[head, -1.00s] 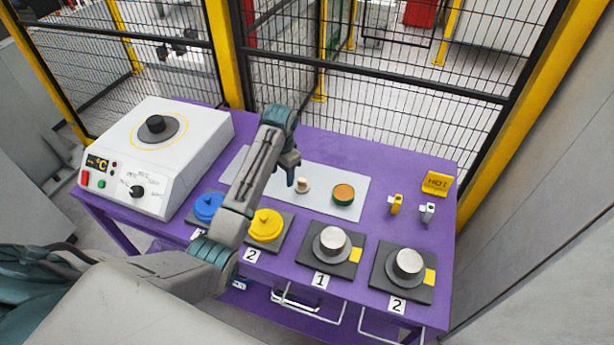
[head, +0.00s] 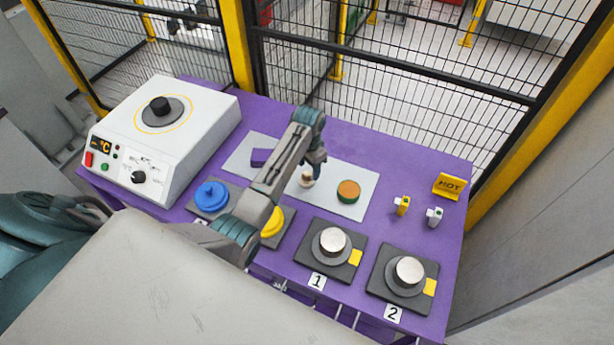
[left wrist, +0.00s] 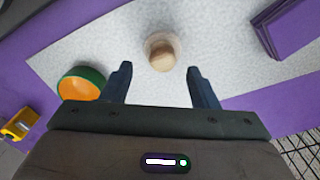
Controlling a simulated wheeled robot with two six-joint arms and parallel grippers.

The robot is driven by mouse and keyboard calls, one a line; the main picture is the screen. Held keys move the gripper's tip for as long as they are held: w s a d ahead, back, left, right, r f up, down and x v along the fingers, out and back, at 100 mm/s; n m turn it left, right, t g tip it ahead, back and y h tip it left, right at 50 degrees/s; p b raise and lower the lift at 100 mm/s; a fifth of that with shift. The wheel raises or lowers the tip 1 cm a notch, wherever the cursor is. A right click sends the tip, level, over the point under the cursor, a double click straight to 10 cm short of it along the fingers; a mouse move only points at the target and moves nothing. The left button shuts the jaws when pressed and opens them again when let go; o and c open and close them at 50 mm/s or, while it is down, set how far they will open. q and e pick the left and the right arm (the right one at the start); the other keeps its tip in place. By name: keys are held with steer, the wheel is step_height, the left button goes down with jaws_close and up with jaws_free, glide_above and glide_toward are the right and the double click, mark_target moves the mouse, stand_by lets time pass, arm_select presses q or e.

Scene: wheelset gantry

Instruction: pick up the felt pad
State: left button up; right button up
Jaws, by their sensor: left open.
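A small pale round piece with a wooden knob on top, which looks like the felt pad (head: 305,181), stands on the light grey mat (head: 343,207). In the left wrist view the felt pad (left wrist: 162,51) lies ahead of and between the fingertips, apart from them. My left gripper (head: 316,166) hangs above the mat just by the pad and partly overlaps it in the head view. In the left wrist view my left gripper (left wrist: 161,75) is open, with nothing between its fingers. My right gripper is not in view.
A green-rimmed orange round tin (head: 348,191) sits right of the pad, a purple block (head: 261,157) left of it. A white heater box (head: 165,135) stands on the purple table's left. Blue (head: 211,194) and yellow (head: 272,222) lids and two metal cylinders line the front.

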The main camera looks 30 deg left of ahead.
mark_target(307, 173)
arm_select(q)
steer(key=f, duration=0.1)
steer(key=f+p, duration=0.1)
steer(key=f, duration=0.1)
steer(key=shift+s+a+f, duration=0.1)
steer(key=shift+a+f, duration=0.05)
steer(key=shift+a, duration=0.05)
steer(key=shift+f, duration=0.3)
steer(key=shift+c, duration=0.2)
steer(key=c, duration=1)
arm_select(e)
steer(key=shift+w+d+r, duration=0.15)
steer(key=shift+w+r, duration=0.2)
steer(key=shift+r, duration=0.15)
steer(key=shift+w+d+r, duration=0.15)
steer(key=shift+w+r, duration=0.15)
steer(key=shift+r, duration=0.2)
